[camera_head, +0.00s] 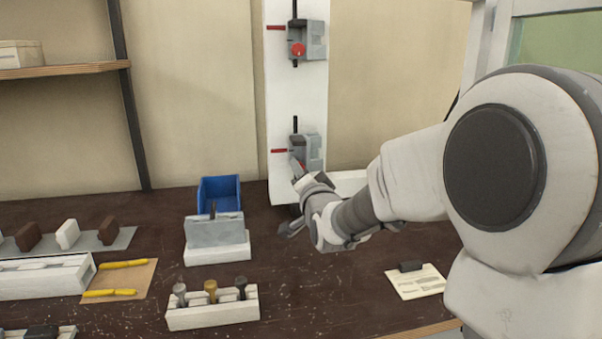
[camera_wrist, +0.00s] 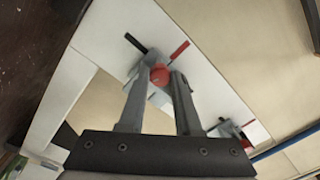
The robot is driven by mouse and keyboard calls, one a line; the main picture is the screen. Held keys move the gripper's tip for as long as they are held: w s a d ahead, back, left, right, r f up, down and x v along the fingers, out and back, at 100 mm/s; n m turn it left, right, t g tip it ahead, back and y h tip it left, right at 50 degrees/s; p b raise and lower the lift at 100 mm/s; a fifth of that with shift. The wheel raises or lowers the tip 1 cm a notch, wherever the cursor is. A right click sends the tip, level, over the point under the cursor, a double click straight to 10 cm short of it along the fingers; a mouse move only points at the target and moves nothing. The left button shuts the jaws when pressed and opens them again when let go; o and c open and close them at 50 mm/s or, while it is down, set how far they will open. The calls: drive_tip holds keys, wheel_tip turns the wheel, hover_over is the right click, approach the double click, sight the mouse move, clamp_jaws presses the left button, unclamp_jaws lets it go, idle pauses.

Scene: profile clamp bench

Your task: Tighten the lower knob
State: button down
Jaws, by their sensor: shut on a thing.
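The lower clamp (camera_head: 314,146) is a grey block with a red lever (camera_head: 279,151) on a white upright panel (camera_head: 292,85). My gripper (camera_head: 298,167) is at its front, and my fingers mostly hide the lower knob (camera_head: 303,166) in the head view. In the wrist view the round red knob (camera_wrist: 160,74) sits between my two fingertips (camera_wrist: 158,80), which are shut on it. The upper clamp (camera_head: 313,42), with its own red knob (camera_head: 298,49) and red lever, is on the same panel, apart from my gripper.
On the dark bench (camera_head: 330,280) stand a blue bin (camera_head: 220,188), a grey and white block (camera_head: 215,232) and a white rack (camera_head: 213,312) with several handled tools. Yellow tools (camera_head: 110,294) lie at left. A paper card (camera_head: 418,284) lies at right.

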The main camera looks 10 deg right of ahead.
drive_tip(key=shift+r, duration=0.1)
drive_tip(key=c, duration=0.6)
unclamp_jaws()
drive_tip(key=shift+s, duration=0.1)
